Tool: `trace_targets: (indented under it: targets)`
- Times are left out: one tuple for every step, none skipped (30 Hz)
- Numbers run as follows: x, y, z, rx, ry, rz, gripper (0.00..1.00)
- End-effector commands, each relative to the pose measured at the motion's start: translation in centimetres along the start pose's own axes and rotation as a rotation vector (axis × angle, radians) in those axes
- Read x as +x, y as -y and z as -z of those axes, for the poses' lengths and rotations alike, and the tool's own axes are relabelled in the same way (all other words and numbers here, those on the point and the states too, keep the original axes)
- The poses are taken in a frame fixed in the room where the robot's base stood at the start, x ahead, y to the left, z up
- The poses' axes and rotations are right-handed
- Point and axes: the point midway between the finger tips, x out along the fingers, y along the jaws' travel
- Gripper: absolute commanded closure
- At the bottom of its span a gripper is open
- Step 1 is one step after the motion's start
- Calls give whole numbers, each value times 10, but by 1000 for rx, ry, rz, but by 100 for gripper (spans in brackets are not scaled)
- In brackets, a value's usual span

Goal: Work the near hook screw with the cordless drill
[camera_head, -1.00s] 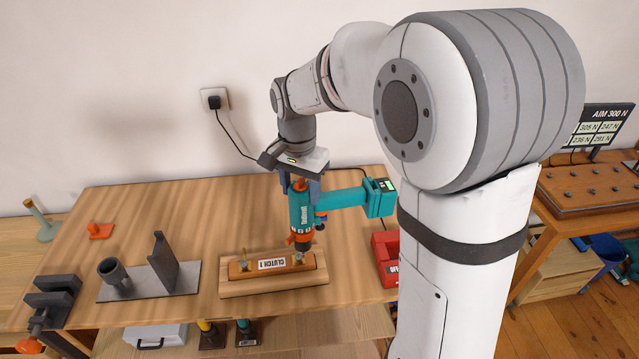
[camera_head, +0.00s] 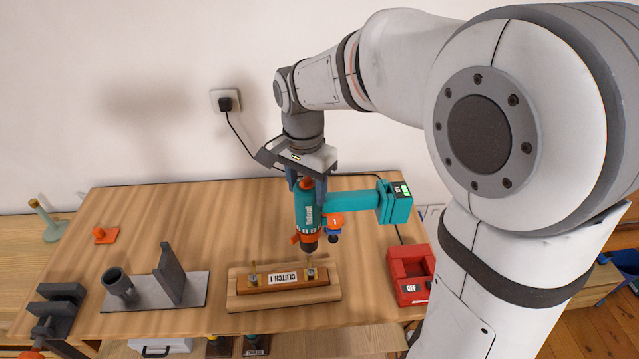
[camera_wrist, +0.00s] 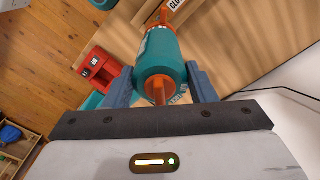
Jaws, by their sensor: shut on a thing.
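The cordless drill (camera_head: 307,212) is teal with orange parts. It hangs upright, chuck down, with its handle and battery reaching right. My gripper (camera_head: 306,184) is shut on the rear of the drill body; the wrist view also shows the drill (camera_wrist: 161,65) between my two fingers (camera_wrist: 160,84). A wooden block (camera_head: 283,281) labelled "CLUTCH 1" lies on a paler base. It has a brass-coloured screw (camera_head: 253,278) at its left and a darker screw (camera_head: 310,273) at its right. The drill's chuck is above the right screw, with a small gap showing. Their hook shapes are too small to make out.
A red charger (camera_head: 409,275) reading "OFF" stands right of the block. A grey plate (camera_head: 190,290) with a cup and an upright fin is at left, beside a dark vise (camera_head: 58,308). An orange piece (camera_head: 105,235) lies farther back. The bench behind the block is clear.

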Motion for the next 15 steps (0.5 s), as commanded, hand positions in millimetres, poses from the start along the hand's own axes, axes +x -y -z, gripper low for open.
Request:
trace_targets:
  targets:
    - [0,0,0,1,-7,1,77]
    - [1,0,0,1,-7,1,77]
    - [2,0,0,2,-6,1,77]
    - [4,0,0,2,-6,1,77]
    - [5,0,1,3,-6,1,77]
    - [7,0,1,4,-6,1,77]
    - [9,0,1,5,-6,1,77]
    - [11,0,1,5,-6,1,77]
    - [14,0,2,6,-6,1,77]
    - [16,-1,2,7,-6,1,77]
    - [18,-1,2,7,-6,1,77]
    - [21,-1,2,8,-6,1,77]
    - [23,-1,2,8,-6,1,77]
    - [26,-1,2,8,-6,1,77]
    - [28,-1,2,9,-6,1,77]
